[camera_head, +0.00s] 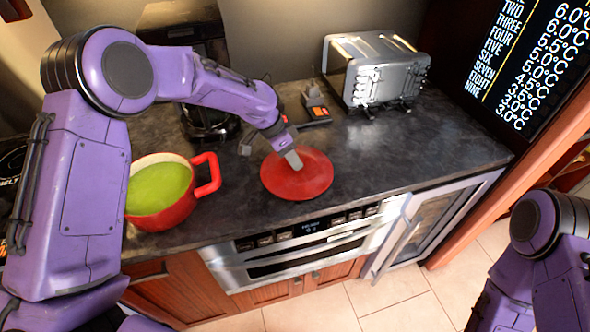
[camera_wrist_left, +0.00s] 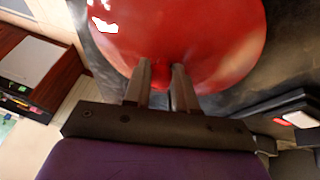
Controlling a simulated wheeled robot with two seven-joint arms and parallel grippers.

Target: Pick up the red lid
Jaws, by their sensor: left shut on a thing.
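The red lid (camera_head: 310,182) is a round, shallow disc at the middle of the dark counter in the head view. In the left wrist view the lid (camera_wrist_left: 190,30) fills the top, with a small red knob between the fingers. My left gripper (camera_head: 293,160) reaches down over the lid and is shut on the knob; its fingers (camera_wrist_left: 161,78) show either side of it. I cannot tell whether the lid touches the counter. My right arm shows at the lower right of the head view, but its gripper is out of view.
A red pot (camera_head: 170,212) with green contents and a side handle stands left of the lid. A silver toaster (camera_head: 372,72) stands at the back right. A small dark and orange object (camera_head: 316,108) lies behind the lid. The counter (camera_head: 420,150) to the right is clear.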

